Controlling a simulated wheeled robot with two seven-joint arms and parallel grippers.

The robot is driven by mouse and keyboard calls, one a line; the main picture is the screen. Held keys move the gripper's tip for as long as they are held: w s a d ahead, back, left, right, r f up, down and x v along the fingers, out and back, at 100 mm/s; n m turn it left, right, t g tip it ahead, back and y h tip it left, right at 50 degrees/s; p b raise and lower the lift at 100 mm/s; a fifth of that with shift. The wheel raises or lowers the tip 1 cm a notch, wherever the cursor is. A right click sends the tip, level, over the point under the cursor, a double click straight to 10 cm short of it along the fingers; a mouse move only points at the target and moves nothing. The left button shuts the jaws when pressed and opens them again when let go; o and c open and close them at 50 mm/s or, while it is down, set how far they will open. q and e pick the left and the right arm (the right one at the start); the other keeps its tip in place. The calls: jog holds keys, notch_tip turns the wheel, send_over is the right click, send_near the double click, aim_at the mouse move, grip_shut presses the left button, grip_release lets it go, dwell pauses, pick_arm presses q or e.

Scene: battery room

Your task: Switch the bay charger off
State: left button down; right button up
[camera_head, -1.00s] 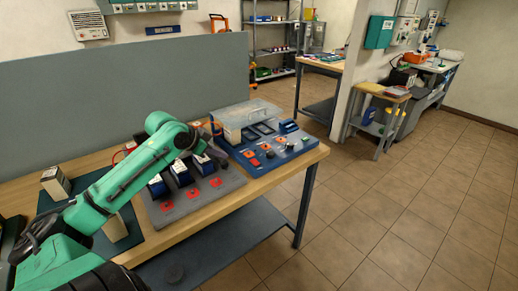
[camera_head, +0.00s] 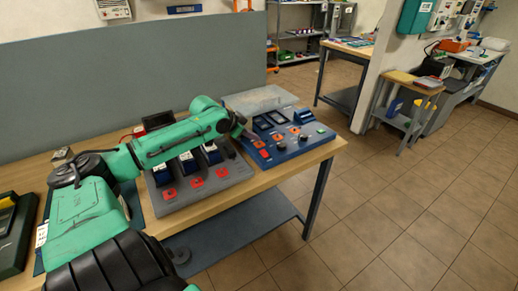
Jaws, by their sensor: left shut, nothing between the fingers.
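A blue control panel (camera_head: 290,152) lies at the right end of the wooden bench. It carries small dark screens, orange-red controls and a green button (camera_head: 320,131). A red control (camera_head: 265,154) sits on its near left part. Left of it is a grey sloped board (camera_head: 205,197) with several dark blue units (camera_head: 188,163) and orange-red squares (camera_head: 197,183). I cannot tell which part switches the charger. My left gripper (camera_head: 243,134) is shut and empty, over the left edge of the blue panel. Contact is unclear. My right gripper is not in view.
A clear box (camera_head: 255,100) stands at the back of the blue panel. A grey partition (camera_head: 130,85) runs behind the bench (camera_head: 318,155). A black-and-yellow item (camera_head: 12,225) is at the far left. The tiled floor on the right is open.

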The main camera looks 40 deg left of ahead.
aim_at(264, 151)
pick_arm(q)
jog(key=x, duration=0.3)
jog(key=shift+w+f+p, duration=0.1)
jog(key=shift+w+p, duration=0.2)
jog(key=shift+w, duration=0.05)
notch_tip(264, 151, down, 4)
jog(key=shift+a+r+p, duration=0.1)
jog(key=shift+a+p, duration=0.05)
jog(key=shift+p, duration=0.3)
jog(key=shift+f, duration=0.3)
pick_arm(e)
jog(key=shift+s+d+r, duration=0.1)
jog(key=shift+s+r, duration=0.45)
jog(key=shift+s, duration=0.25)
pick_arm(q)
jog(key=shift+f, duration=0.1)
